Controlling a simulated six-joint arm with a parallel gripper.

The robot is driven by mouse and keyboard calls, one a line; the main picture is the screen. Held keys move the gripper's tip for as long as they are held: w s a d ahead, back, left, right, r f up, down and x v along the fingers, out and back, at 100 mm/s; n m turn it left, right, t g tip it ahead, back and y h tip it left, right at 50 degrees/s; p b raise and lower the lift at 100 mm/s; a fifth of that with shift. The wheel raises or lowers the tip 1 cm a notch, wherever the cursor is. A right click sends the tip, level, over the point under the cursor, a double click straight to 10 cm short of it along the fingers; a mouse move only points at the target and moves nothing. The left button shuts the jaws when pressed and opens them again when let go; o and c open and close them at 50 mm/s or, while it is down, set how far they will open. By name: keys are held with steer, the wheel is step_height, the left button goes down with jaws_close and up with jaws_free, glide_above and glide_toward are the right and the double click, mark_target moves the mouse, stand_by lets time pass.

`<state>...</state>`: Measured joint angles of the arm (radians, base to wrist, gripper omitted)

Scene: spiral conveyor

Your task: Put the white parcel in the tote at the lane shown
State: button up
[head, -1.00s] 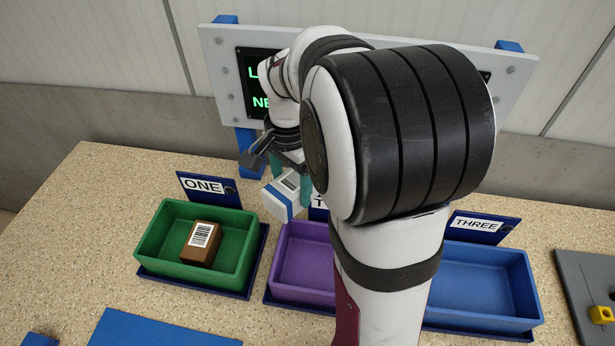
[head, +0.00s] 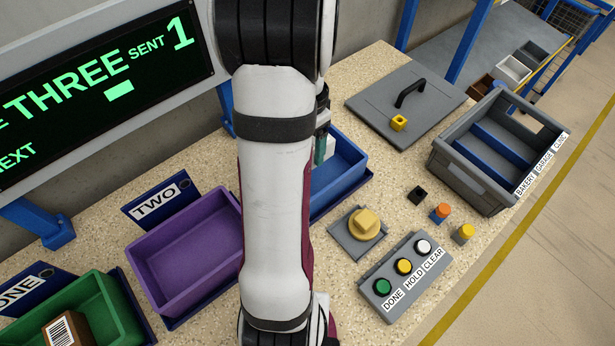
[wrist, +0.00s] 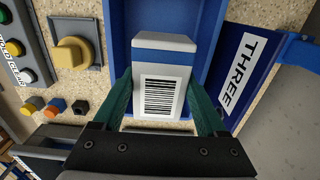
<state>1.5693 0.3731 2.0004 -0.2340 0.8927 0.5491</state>
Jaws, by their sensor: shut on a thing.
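The white parcel (wrist: 165,95) has a blue band and a barcode label. My gripper (wrist: 158,82) is shut on it, with a green finger on each side. In the wrist view it is over the blue tote (wrist: 117,25), beside the sign THREE (wrist: 240,72). Whether the parcel touches the tote floor I cannot tell. In the head view my arm hides most of my gripper and part of the blue tote (head: 352,160). The display (head: 90,95) reads THREE, SENT 1, above a pale bar.
The purple tote (head: 185,255) at TWO looks empty. The green tote (head: 110,300) at ONE holds a brown parcel (head: 68,332). Right of my arm are a button panel (head: 405,278), a yellow knob (head: 364,224), a grey lid (head: 375,110) and a grey divided crate (head: 470,180).

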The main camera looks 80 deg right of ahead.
step_height(320, 180, down, 9)
steer(key=shift+f, duration=0.15)
steer(key=shift+f, duration=0.1)
steer(key=o, duration=1.4)
steer(key=shift+o, duration=0.2)
